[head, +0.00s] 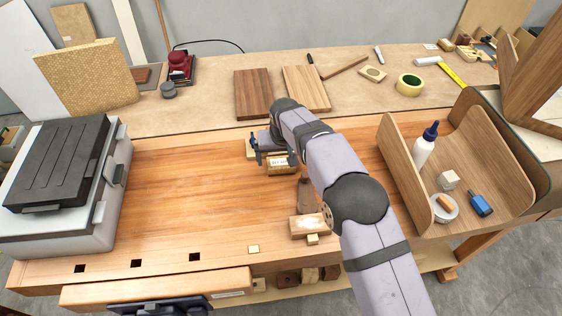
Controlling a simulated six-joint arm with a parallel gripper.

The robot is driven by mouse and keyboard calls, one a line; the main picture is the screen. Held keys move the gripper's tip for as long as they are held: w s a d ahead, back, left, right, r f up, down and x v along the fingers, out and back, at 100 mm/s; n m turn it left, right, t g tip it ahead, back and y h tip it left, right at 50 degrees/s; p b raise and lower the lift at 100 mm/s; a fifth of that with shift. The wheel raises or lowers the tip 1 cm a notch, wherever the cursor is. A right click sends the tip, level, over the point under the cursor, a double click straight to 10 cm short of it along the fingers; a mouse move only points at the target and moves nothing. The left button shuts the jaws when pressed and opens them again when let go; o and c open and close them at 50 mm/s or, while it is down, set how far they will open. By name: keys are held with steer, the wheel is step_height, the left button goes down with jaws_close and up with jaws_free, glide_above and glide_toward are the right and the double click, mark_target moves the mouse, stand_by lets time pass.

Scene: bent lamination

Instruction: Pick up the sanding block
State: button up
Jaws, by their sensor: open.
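My gripper (273,156) is open above the middle of the workbench, its fingers pointing down. A small tan-brown block with a pale label (281,166) sits just below and in front of the fingers. It looks like the sanding block, but it is small and I cannot read the label. The gripper partly hides it, and I cannot tell whether the fingers touch it. Another wooden block with a pale, worn top (309,226) lies nearer the front, beside my forearm.
A black-lidded grey case (60,170) stands at the left. Two flat boards (253,94) lie behind. The bench's left middle is clear.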

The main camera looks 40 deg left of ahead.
mark_target(281, 163)
steer(key=shift+x, duration=1)
steer(key=c, duration=1.2)
steer(key=shift+o, duration=0.2)
steer(key=shift+r, duration=0.1)
step_height(281, 163, up, 10)
steer(key=b, duration=0.2)
